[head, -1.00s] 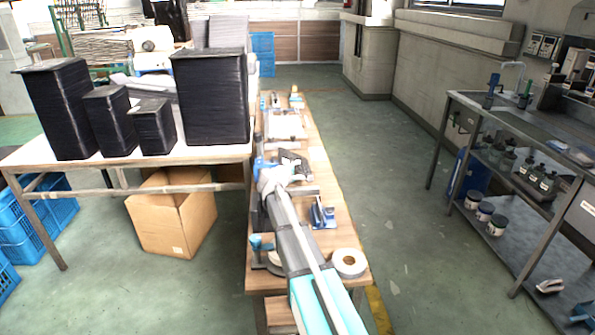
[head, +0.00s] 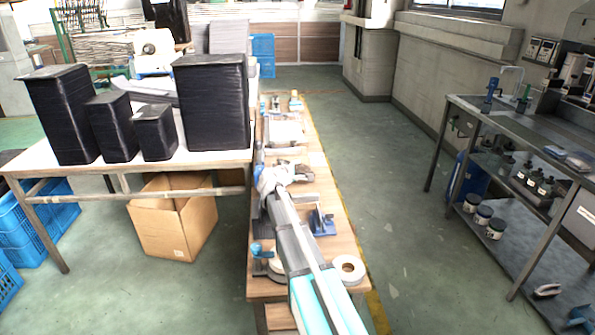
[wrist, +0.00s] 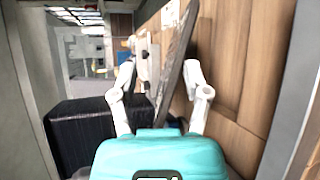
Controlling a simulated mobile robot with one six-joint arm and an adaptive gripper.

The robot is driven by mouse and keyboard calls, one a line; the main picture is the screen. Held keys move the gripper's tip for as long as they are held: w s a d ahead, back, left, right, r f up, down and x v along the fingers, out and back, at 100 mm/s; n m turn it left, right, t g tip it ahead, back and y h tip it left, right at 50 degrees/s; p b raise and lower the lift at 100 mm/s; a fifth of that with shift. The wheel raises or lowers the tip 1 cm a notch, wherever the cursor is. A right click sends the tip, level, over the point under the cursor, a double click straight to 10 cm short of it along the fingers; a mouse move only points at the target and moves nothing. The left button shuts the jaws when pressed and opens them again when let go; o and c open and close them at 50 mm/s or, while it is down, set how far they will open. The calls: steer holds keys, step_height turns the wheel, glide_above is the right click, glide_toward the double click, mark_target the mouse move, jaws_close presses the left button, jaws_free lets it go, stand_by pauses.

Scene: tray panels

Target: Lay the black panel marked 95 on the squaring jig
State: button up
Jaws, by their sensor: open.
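In the wrist view my gripper (wrist: 158,68) is open, with its two pale fingers apart. A long dark flat piece (wrist: 172,72), seen nearly edge-on, runs between the fingers; I see no grip on it. I cannot read a 95 anywhere, so I cannot tell whether it is the black panel. In the head view my arm reaches along the wooden bench, and its far end hides part of the bench top. A blue and grey fixture (head: 321,222) stands right of my arm; I cannot tell whether it is the squaring jig.
Several black stacks (head: 213,103) stand on the left table (head: 125,172); one dark block (wrist: 82,130) shows in the wrist view. A tape roll (head: 348,269) lies at the bench's near end. A cardboard box (head: 165,228) sits below the left table. The right aisle is clear.

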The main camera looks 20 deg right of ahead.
steer(key=shift+d+r, duration=0.45)
steer(key=shift+a+m+g, duration=0.1)
steer(key=shift+m+g, duration=0.2)
steer(key=shift+m, duration=0.1)
steer(key=shift+f+g+h, duration=0.3)
steer(key=shift+h, duration=0.1)
step_height(320, 180, down, 2)
steer(key=shift+s+b, duration=0.1)
steer(key=shift+b, duration=1)
steer(key=shift+d+f, duration=0.1)
steer(key=shift+d, duration=0.1)
steer(key=d, duration=0.1)
steer(key=s+d+r+p, duration=0.1)
steer(key=d, duration=0.3)
steer(key=shift+s+d+r+p, duration=0.15)
steer(key=shift+s+r+p, duration=0.15)
steer(key=shift+r, duration=0.1)
steer(key=shift+r+p, duration=1.4)
